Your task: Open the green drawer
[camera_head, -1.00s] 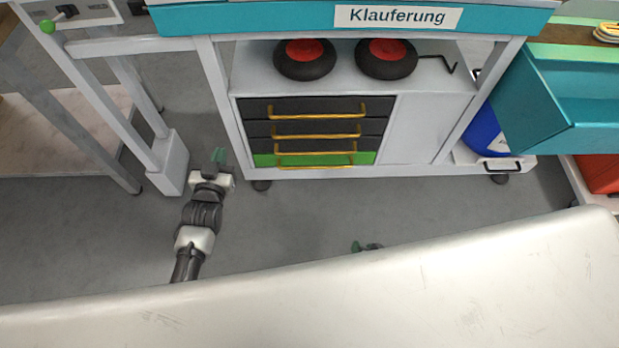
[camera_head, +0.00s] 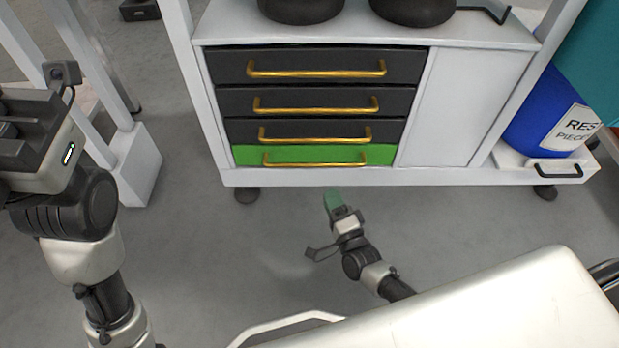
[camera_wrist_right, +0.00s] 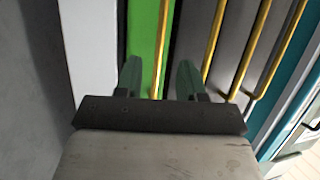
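The green drawer (camera_head: 249,154) is the lowest of the stack in the white cabinet and looks flush with the dark drawers above. Its yellow bar handle (camera_head: 315,161) runs across its front. My right gripper (camera_head: 334,203) is in front of and below the drawer. In the right wrist view my right gripper (camera_wrist_right: 160,80) is open. The green drawer (camera_wrist_right: 146,40) and its handle (camera_wrist_right: 162,45) appear between its green fingers, which do not visibly grip the handle. My left gripper (camera_head: 40,135) is at the left edge, with its fingers not clearly visible.
Dark drawers (camera_head: 312,102) with yellow handles sit above the green one. A white panel (camera_head: 455,105) is to their right. A blue container (camera_head: 548,110) stands on a low white shelf. A white post foot (camera_head: 138,165) stands left. Grey floor is clear before the cabinet.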

